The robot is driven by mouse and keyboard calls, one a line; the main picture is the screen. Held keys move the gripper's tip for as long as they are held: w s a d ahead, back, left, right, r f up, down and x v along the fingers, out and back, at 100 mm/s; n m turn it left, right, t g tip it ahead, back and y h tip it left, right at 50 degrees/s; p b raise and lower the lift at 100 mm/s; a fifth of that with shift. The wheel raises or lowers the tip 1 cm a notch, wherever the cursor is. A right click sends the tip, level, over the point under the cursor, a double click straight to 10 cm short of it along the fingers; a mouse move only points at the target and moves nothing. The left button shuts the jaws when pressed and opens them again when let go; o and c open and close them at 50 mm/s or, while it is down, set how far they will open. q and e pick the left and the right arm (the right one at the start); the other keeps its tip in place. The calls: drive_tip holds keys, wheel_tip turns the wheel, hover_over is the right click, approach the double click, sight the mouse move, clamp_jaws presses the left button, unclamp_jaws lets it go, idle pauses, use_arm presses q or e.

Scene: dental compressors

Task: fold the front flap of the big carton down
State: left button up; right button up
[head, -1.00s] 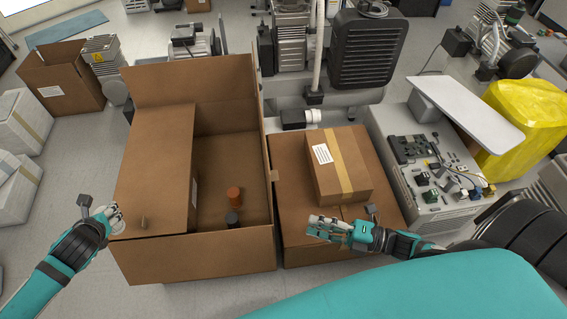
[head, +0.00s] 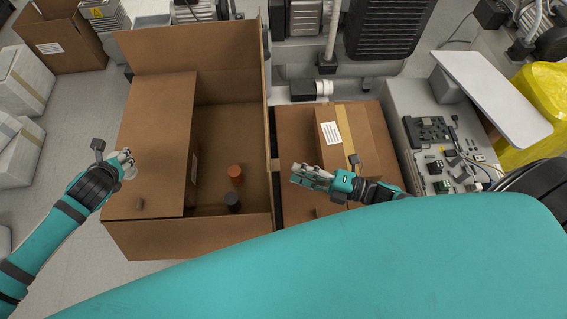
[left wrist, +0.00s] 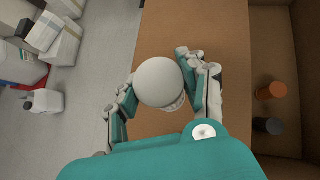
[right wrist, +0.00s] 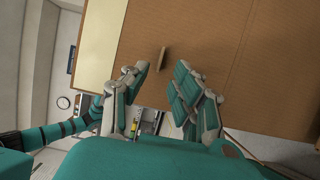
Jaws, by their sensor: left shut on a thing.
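The big carton (head: 230,120) stands open left of centre in the head view. At the front a brown panel (head: 190,238) faces me; whether this is wall or hanging flap I cannot tell. My left gripper (head: 127,165) is over the carton's left edge, shut on a white round object (left wrist: 158,82). My right gripper (head: 305,177) is open and empty, right of the big carton; its spread fingers show in the right wrist view (right wrist: 163,85).
An orange-brown cylinder (head: 235,173) and a dark one (head: 232,201) are inside the carton. A closed carton (head: 295,130) with a smaller taped box (head: 345,135) on it stands on the right.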

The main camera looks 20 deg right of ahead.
drive_tip(key=x, duration=0.5)
drive_tip(key=shift+d, duration=0.1)
clamp_jaws()
idle(0.3)
